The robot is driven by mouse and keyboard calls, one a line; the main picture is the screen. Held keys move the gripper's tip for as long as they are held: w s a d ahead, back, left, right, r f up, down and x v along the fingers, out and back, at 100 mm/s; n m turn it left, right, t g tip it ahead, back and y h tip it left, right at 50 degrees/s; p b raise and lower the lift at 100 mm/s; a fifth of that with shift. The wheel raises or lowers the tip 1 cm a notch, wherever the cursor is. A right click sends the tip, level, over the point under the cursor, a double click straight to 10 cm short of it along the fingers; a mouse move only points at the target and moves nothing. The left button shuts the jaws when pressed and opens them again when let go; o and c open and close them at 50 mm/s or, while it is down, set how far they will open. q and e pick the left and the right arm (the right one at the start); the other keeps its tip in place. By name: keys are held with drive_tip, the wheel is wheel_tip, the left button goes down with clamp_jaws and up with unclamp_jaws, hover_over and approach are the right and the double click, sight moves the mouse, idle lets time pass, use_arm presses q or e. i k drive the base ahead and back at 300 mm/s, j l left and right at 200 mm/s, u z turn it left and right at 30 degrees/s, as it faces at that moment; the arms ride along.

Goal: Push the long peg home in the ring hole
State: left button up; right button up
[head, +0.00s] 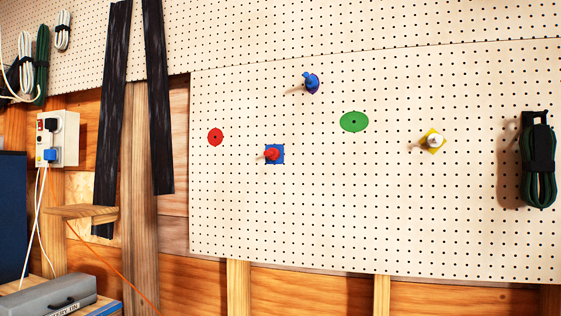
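Three pegs stick out of the white pegboard (480,85). A blue peg (311,83) is highest. A red peg (271,153) stands at a blue square marker (280,159). A pale, whitish peg (433,142) stands at a yellow diamond marker (428,134). A red round marker (211,132) and a green oval marker (345,120) have no peg and show a small dark spot at the middle. I cannot tell which peg is the long one, which spot is the ring hole, or how deep the pegs sit. Neither gripper is in view.
A coiled dark green cord (539,165) hangs at the right. Two long dark strips (157,95) hang left of the board. A socket box (66,133) with cables and a grey case (45,297) are at the left. Space before the pegs looks clear.

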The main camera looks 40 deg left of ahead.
sight(311, 82)
drive_tip(key=u, duration=1.3)
